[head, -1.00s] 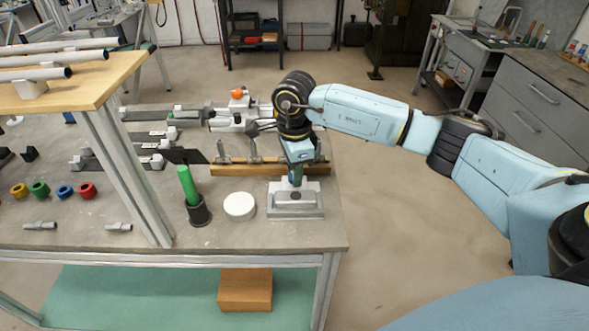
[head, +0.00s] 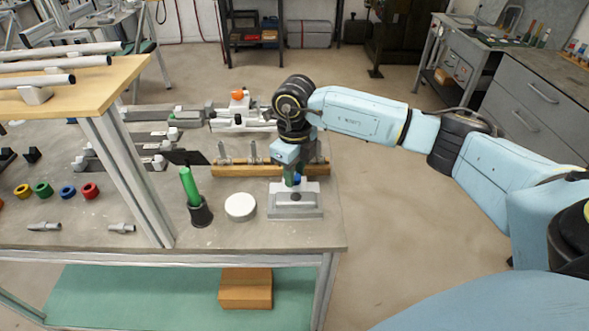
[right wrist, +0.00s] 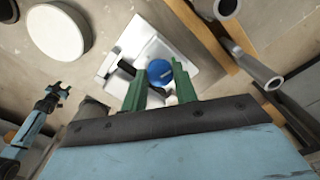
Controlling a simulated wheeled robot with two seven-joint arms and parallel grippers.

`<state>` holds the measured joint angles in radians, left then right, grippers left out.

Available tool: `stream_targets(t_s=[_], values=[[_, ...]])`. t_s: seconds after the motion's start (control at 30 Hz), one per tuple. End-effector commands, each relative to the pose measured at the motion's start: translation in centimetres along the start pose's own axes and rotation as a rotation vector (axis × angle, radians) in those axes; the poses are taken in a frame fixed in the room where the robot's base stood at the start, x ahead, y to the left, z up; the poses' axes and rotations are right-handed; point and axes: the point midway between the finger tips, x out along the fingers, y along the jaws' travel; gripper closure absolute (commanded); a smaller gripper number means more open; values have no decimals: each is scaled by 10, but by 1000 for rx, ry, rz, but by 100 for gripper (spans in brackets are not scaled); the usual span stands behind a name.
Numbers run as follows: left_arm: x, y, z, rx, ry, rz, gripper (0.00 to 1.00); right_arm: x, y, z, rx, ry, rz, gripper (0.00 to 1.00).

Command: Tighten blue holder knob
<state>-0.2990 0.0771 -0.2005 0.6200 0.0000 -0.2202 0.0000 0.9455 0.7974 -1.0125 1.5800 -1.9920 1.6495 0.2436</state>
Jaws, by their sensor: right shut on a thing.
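The blue holder knob (right wrist: 160,72) sits on a pale grey holder block (head: 296,199) near the table's right front corner. It shows as a small blue spot in the head view (head: 297,178). My right gripper (right wrist: 161,86) points down over the block, with its green fingers on either side of the knob, shut on it. The fingers partly hide the block there.
A white disc (head: 240,207) and a green-handled tool (head: 188,186) in a black cup stand left of the block. A wooden rack (head: 232,170) with upright metal pieces is just behind. Coloured rings (head: 67,192) lie farther left, beyond a shelf post (head: 138,180).

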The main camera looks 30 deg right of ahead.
Motion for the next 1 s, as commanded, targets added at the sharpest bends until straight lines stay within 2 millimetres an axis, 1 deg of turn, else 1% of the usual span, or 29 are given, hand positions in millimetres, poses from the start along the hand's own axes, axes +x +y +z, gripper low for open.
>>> stream_targets(t_s=[0.1,0.33,0.87,0.9,1.0], values=[[-2,0,0,0,0,0,50,-2,-1,0,64,-2,-1,94],[-4,0,0,0,0,0,50,-1,-1,0,138,-2,-1,94],[-4,-2,0,1,-1,-3,50,-1,-1,1,159,-3,-2,94],[-4,-2,0,1,-1,-3,50,-1,-1,1,159,-3,-2,67],[-4,-2,0,1,-1,-3,50,-1,-1,1,158,-3,-1,54]])
